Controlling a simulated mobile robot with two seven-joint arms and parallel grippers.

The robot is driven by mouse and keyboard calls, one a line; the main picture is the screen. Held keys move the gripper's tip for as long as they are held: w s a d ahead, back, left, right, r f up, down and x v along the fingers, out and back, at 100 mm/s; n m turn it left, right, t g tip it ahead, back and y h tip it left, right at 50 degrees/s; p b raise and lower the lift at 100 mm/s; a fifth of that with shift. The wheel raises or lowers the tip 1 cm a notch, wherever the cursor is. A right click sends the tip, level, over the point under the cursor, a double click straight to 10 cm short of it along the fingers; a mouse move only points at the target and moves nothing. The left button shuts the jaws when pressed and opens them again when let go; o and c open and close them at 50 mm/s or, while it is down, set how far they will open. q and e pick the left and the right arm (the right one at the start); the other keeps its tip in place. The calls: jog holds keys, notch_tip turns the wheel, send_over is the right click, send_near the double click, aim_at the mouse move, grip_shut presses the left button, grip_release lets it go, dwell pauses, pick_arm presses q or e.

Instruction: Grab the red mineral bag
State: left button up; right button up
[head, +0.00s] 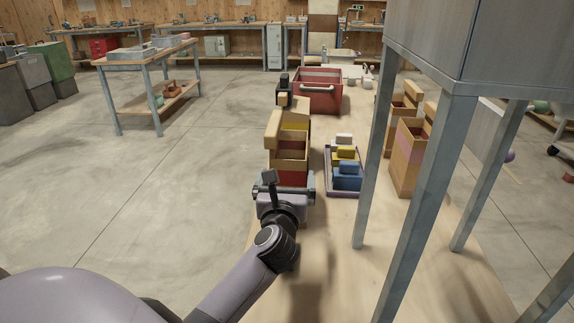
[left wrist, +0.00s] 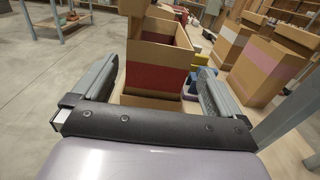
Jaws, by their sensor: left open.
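My left gripper (head: 284,188) is open and empty at the near end of a row of open cardboard boxes. In the left wrist view its fingers stand wide apart (left wrist: 157,85), with the nearest cardboard box (left wrist: 150,101) between and beyond them. A dark red panel (left wrist: 157,66) shows on the row there; the dark red patch also shows in the head view (head: 292,179). A tray (head: 329,187) to the right holds blue, yellow and white blocks or bags (head: 347,177). My right gripper is out of view.
A red crate (head: 318,93) with a pale handle stands farther back on the wooden table (head: 330,245). Taller cardboard boxes (head: 408,160) stand at the right, behind a grey metal post (head: 372,150). The floor (head: 150,200) to the left is clear.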

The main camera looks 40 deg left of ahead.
pick_arm(q)
jog(key=x, duration=1)
jog(key=shift+w+a, duration=0.15)
jog(key=shift+a, duration=0.05)
jog(key=c, duration=1.5)
jog(key=shift+r, duration=0.35)
jog(key=shift+c, duration=1)
